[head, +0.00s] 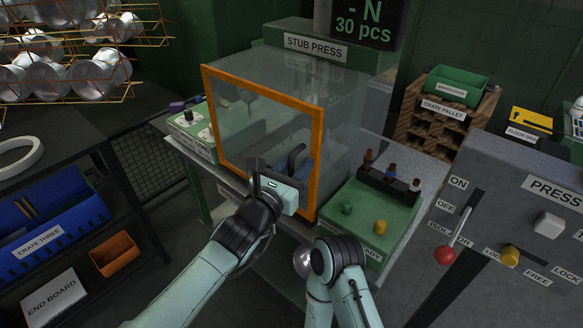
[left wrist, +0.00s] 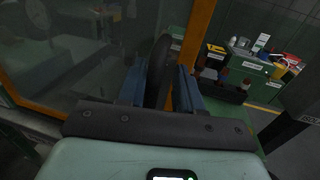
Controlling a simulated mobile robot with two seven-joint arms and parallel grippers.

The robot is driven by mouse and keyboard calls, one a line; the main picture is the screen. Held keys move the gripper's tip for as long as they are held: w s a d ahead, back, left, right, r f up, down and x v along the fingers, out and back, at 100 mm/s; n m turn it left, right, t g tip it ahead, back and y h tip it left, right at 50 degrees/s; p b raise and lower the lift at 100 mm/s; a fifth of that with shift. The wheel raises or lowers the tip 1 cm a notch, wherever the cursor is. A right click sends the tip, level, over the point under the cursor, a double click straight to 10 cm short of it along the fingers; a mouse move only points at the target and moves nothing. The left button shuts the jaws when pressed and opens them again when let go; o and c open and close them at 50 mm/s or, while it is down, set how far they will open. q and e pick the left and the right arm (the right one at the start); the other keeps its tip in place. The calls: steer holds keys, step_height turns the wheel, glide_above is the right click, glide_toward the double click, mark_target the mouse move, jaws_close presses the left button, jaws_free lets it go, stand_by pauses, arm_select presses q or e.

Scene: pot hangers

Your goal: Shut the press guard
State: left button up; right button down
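The press guard (head: 317,150) is an orange-framed clear panel on the front of the stub press (head: 315,48), in the middle of the head view. How far it is open or shut I cannot tell. Its dark arched handle (head: 297,157) stands near the lower right of the panel. My left gripper (head: 287,167) is at the handle. In the left wrist view the handle (left wrist: 160,70) stands between the two blue fingers of this gripper (left wrist: 163,88), with a gap beside the right finger. My right arm shows folded at the bottom; its gripper is not visible.
A green control box (head: 365,215) with knobs stands right of the guard. A grey press panel (head: 520,225) with a red-knobbed lever (head: 446,254) is at far right. A dark shelf with a blue crate (head: 45,235) and an orange bin (head: 115,254) is at left.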

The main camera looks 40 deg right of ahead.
arm_select(q)
steer(key=shift+w+a+f, duration=0.1)
steer(key=shift+w+f, duration=0.05)
